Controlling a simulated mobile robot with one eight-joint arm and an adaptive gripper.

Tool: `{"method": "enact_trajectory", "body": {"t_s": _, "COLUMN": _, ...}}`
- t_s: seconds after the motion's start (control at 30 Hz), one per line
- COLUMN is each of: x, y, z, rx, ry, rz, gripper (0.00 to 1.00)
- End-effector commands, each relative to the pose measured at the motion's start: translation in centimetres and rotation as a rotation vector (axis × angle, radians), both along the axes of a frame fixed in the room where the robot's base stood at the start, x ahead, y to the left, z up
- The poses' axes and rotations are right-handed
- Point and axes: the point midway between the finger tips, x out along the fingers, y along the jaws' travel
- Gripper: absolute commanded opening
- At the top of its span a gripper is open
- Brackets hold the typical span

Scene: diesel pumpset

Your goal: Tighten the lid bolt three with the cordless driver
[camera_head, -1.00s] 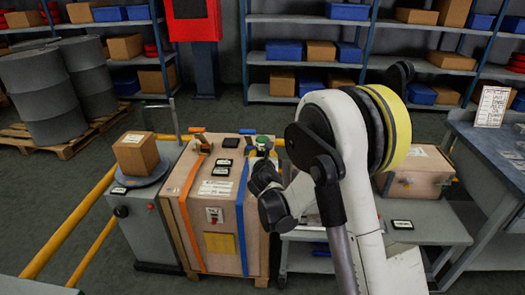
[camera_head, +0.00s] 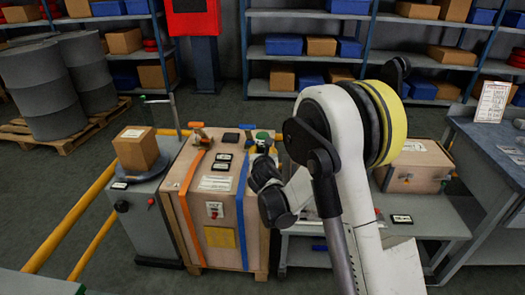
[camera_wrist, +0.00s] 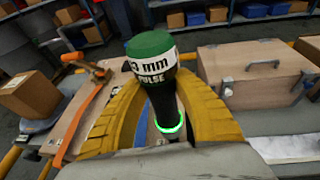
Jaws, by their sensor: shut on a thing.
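The cordless driver (camera_wrist: 152,72) appears to be the green-and-black tool upright in the wrist view, with a white band reading partly "mm" and "PULSE" and a lit green ring lower down. My gripper (camera_wrist: 162,100) has its yellow fingers on both sides of it, shut on it. In the head view the driver's green end (camera_head: 263,137) shows at my gripper (camera_head: 270,147), over the right back of the wooden crate (camera_head: 190,215). My wrist hides part of this area. I cannot make out lid bolt three in either view.
The crate carries orange and blue straps and black tags. A grey cabinet (camera_head: 150,228) with a cardboard box (camera_head: 137,150) stands left of it. A wooden case (camera_head: 418,168) sits on a grey bench (camera_head: 425,222) at right. Yellow rails (camera_head: 70,222) run at left.

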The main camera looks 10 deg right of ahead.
Motion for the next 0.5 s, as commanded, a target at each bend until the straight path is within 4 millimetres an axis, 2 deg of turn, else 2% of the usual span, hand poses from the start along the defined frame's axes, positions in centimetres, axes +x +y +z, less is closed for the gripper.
{"method": "enact_trajectory", "body": {"t_s": 0.5, "x": 0.00, "y": 0.01, "z": -0.68, "rx": 0.000, "ry": -0.001, "rz": 0.001, "gripper": 0.00}}
